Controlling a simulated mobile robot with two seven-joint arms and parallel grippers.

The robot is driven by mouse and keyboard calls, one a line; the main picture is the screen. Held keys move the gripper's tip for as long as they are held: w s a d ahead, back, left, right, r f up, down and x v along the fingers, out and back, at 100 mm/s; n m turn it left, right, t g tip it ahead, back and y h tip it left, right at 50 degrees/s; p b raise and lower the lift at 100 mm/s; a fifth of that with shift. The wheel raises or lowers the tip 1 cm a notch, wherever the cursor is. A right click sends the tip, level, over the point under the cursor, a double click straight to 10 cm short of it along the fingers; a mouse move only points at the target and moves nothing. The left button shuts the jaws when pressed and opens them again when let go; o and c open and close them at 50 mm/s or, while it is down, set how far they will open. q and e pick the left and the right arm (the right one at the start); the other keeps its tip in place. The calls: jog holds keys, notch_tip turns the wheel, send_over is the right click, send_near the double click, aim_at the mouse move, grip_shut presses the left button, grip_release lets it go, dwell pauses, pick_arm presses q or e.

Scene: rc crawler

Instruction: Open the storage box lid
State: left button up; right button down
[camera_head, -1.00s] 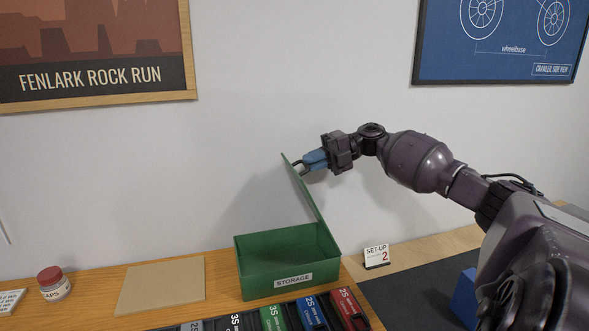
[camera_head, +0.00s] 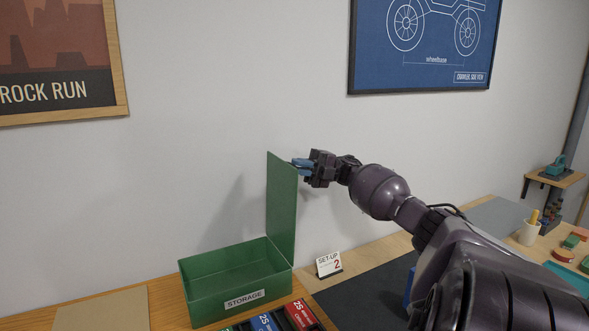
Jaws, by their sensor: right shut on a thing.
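The green storage box (camera_head: 202,300) stands on the wooden bench with a STORAGE label on its front. Its inside is in view and looks empty. Its green lid (camera_head: 281,210) stands up steeply, close to upright, from the box's right edge. My right gripper (camera_head: 297,164), with blue fingers, is at the lid's upper right edge and is shut on it. The exact grip spot is too small to make out. My left gripper is not in view.
Red and blue battery packs (camera_head: 303,315) lie in front of the box. A SET-UP 2 card (camera_head: 329,264) stands to its right, by a dark mat (camera_head: 370,297). A tan board (camera_head: 110,310) lies to the left. The wall is close behind.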

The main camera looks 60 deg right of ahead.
jog(key=shift+r, duration=0.1)
jog(key=c, duration=1.2)
grip_release()
pick_arm(q)
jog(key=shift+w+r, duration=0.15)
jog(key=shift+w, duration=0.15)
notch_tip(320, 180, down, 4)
jog(key=b, duration=0.3)
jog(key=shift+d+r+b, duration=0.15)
jog(key=shift+b, duration=0.2)
pick_arm(e)
jog(key=v, duration=1)
jog(key=shift+s+d, duration=0.15)
jog(key=shift+d, duration=0.2)
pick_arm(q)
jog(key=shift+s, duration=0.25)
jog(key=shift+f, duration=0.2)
pick_arm(e)
jog(key=shift+f, duration=0.2)
